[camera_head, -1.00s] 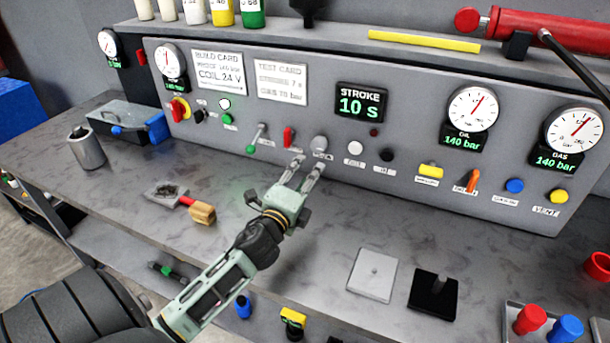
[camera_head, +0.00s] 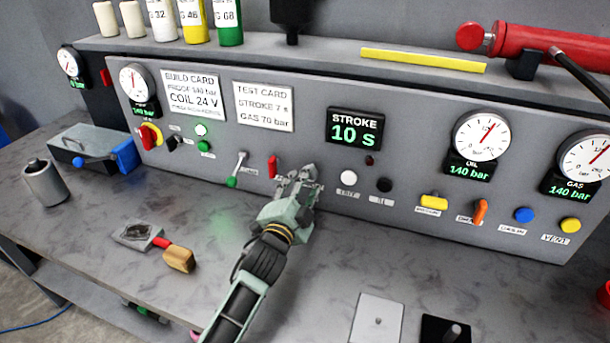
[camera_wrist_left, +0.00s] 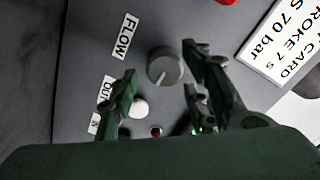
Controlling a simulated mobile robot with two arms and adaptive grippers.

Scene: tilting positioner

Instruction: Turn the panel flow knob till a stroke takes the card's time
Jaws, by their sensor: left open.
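The grey round flow knob (camera_wrist_left: 165,67) sits on the panel beside its FLOW label (camera_wrist_left: 125,36) in the left wrist view. My left gripper (camera_head: 305,176) is open in front of the panel, and in the head view it covers the knob. In the left wrist view its fingers (camera_wrist_left: 160,90) are spread, one to each side and a little below the knob; I cannot tell if they touch it. The test card (camera_head: 264,107) reads stroke 7 s, gas 70 bar. The stroke display (camera_head: 354,130) reads 10 s. My right gripper is not in view.
Left of the gripper are a red switch (camera_head: 272,167) and a green-tipped lever (camera_head: 236,170). Right of it are a white button (camera_head: 348,177) and a black button (camera_head: 384,185). The oil gauge (camera_head: 481,137) reads 140 bar. A wooden-handled brush (camera_head: 178,258) lies on the bench.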

